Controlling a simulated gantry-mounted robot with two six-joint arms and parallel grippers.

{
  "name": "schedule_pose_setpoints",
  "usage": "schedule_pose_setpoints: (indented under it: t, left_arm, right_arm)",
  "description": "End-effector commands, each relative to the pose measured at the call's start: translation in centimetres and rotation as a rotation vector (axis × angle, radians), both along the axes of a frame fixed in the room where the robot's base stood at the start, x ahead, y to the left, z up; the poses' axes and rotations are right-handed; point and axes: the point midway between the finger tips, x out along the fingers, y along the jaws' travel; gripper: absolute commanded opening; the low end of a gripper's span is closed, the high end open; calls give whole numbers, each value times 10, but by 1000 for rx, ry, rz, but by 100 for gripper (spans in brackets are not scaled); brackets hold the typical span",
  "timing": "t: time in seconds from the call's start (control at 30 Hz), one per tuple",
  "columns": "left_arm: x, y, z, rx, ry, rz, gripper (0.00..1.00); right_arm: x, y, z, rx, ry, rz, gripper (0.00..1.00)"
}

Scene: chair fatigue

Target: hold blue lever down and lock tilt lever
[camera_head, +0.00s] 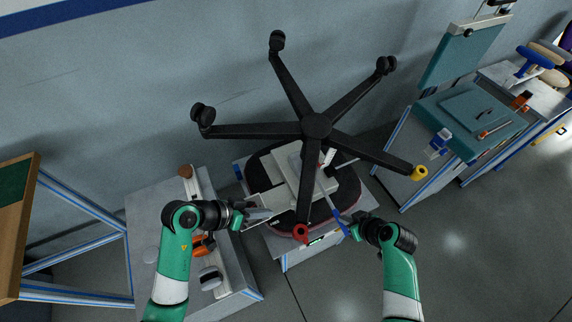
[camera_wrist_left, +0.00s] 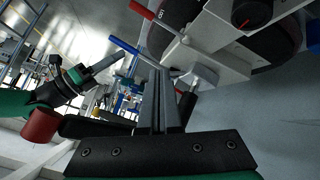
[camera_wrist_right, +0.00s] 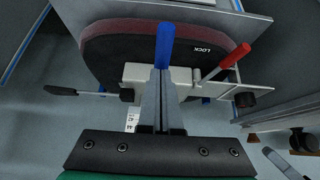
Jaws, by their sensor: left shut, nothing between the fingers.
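An upturned office chair shows a grey under-seat mechanism (camera_head: 285,187) on a black seat (camera_head: 345,185). A blue lever (camera_head: 340,222) projects toward my right gripper (camera_head: 354,229). In the right wrist view the blue lever (camera_wrist_right: 166,45) lies at the tips of my right gripper (camera_wrist_right: 165,75); its fingers are close together, and I cannot tell whether they grip it. A red-handled lever (camera_wrist_right: 230,62) sticks out beside the word LOCK. It also shows in the left wrist view (camera_wrist_left: 142,9). My left gripper (camera_head: 262,213) is shut and empty, beside the mechanism.
The chair's star base (camera_head: 316,125) rises above the seat, with a red caster (camera_head: 301,232) between my grippers and a yellow caster (camera_head: 418,172) at right. A grey workbench (camera_head: 145,205) with tools stands at left. A teal seat (camera_head: 470,115) is on the right bench.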

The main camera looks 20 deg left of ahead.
Motion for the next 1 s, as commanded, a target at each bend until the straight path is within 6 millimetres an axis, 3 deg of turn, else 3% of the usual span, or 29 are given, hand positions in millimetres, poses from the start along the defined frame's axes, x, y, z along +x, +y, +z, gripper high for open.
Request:
schedule_pose_setpoints:
  t: [0.3,0.7,1.0]
  left_arm:
    - [31,-22,64,-36,-300,-96,0]
    - [51,-43,148,-70,-652,-170,0]
    - [53,-47,173,-79,-752,-180,0]
  right_arm:
    - [-3,0,-4,-2,8,2,0]
    - [-3,0,-4,-2,8,2,0]
    - [-3,0,-4,-2,8,2,0]
